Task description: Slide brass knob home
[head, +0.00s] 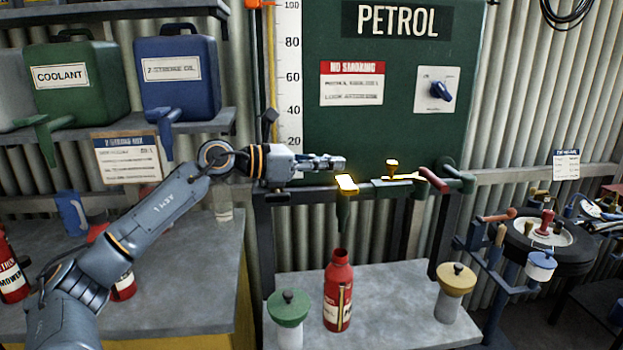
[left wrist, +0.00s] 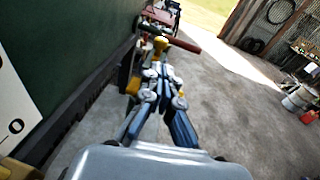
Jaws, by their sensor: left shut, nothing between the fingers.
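The brass knob (head: 392,165) stands upright on a bright brass strip (head: 405,177) along the green pipe below the petrol tank (head: 440,125). A second bright brass piece (head: 347,184) sits to its left, above the green spout (head: 343,215). My left gripper (head: 338,162) is shut and empty, reaching in from the left and pointing right, above the left brass piece and left of the knob. In the left wrist view, the shut fingers (left wrist: 160,72) point toward the knob (left wrist: 160,43), which shows just past the tips. Whether they touch is unclear there. The head view shows a gap.
A red open bottle (head: 338,290) stands on the grey bench (head: 400,262) below the spout, between a green-lidded jar (head: 288,320) and a yellow-lidded jar (head: 455,292). A red handle (head: 433,180) lies right of the knob. The air above the pipe looks clear.

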